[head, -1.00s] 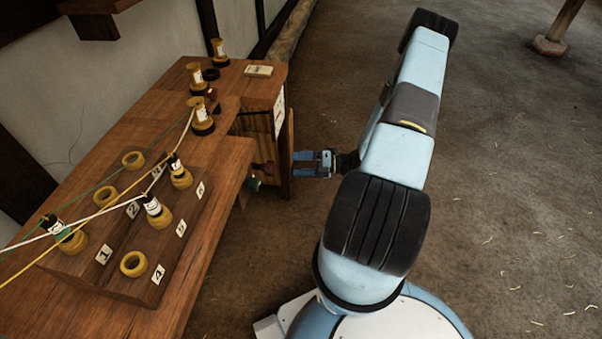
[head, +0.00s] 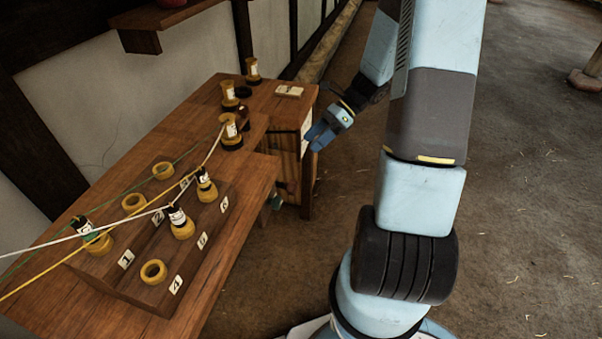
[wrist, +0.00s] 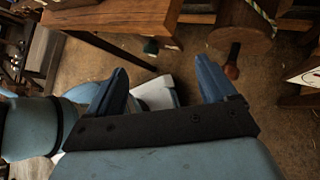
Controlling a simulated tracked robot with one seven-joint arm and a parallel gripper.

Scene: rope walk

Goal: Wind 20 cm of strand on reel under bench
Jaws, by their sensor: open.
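The wooden bench (head: 240,195) runs along the left of the head view, with an opening at its right end. In the wrist view a round wooden piece (wrist: 240,38), which looks like the reel, shows at top right with a reddish handle (wrist: 232,68) hanging from it. A pale twisted strand (wrist: 264,18) passes beside it. My gripper (head: 318,137) is open and empty, close to the bench's right end. In the wrist view my gripper (wrist: 160,85) has its two blue fingers wide apart, with nothing between them. Much of the reel is hidden in the head view.
A numbered block (head: 150,280) on the bench holds several yellow rings and bobbins. White, yellow and green strands stretch across it. Bobbins (head: 231,131) stand farther back. A dark green-tipped peg (wrist: 150,46) shows below the bench edge.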

